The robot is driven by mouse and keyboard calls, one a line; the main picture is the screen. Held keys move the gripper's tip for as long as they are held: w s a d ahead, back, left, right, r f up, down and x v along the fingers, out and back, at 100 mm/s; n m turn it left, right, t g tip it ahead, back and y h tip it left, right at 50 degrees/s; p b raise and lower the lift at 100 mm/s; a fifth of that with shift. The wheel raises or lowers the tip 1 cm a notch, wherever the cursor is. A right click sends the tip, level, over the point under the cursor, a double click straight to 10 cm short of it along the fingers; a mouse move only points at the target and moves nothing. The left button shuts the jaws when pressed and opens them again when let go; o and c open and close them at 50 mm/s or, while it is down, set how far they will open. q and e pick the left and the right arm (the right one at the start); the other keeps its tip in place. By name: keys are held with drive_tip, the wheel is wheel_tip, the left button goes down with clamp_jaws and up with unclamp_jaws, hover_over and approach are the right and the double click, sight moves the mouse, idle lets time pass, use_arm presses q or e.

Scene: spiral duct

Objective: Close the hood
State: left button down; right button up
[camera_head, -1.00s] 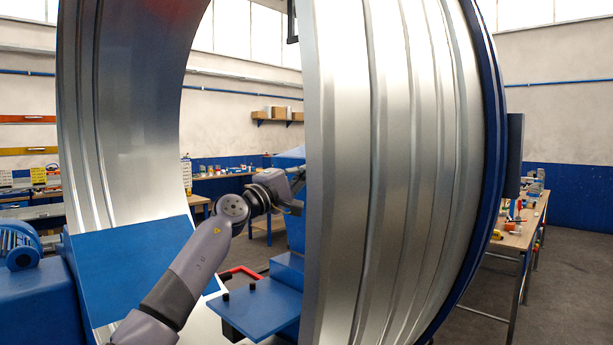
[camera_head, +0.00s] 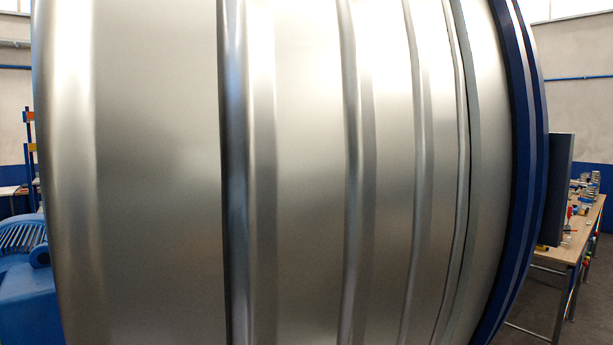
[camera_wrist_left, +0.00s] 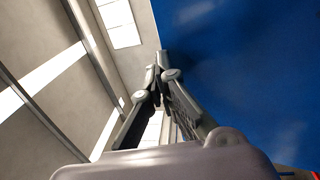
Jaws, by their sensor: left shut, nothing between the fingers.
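A large ribbed silver duct (camera_head: 310,170) fills most of the head view and hides whatever is inside or behind it. The wrist view shows a broad, flat blue surface (camera_wrist_left: 245,70) on the right, which may be the hood. My left gripper (camera_wrist_left: 159,62) is shut and empty, with its fingertips close to the left edge of that blue surface. I cannot tell whether they touch it. Neither gripper shows in the head view.
A blue ring (camera_head: 525,170) rims the duct's right side. A blue motor (camera_head: 28,280) stands at the left. A workbench (camera_head: 570,245) with small items is at the right, with dark floor around it. Bright windows (camera_wrist_left: 118,22) show in the wrist view.

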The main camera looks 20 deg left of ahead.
use_arm(q)
drive_tip(key=shift+w+d, duration=0.3)
drive_tip(key=shift+w+d+f+g+p, duration=0.15)
drive_tip(key=shift+w+d+g+p, duration=0.05)
drive_tip(key=shift+w+g+p, duration=0.1)
drive_tip(key=shift+w+d+f, duration=0.15)
drive_tip(key=shift+w+d, duration=0.05)
drive_tip(key=shift+w+g, duration=0.1)
drive_tip(key=shift+g, duration=0.2)
drive_tip(key=shift+a, duration=0.15)
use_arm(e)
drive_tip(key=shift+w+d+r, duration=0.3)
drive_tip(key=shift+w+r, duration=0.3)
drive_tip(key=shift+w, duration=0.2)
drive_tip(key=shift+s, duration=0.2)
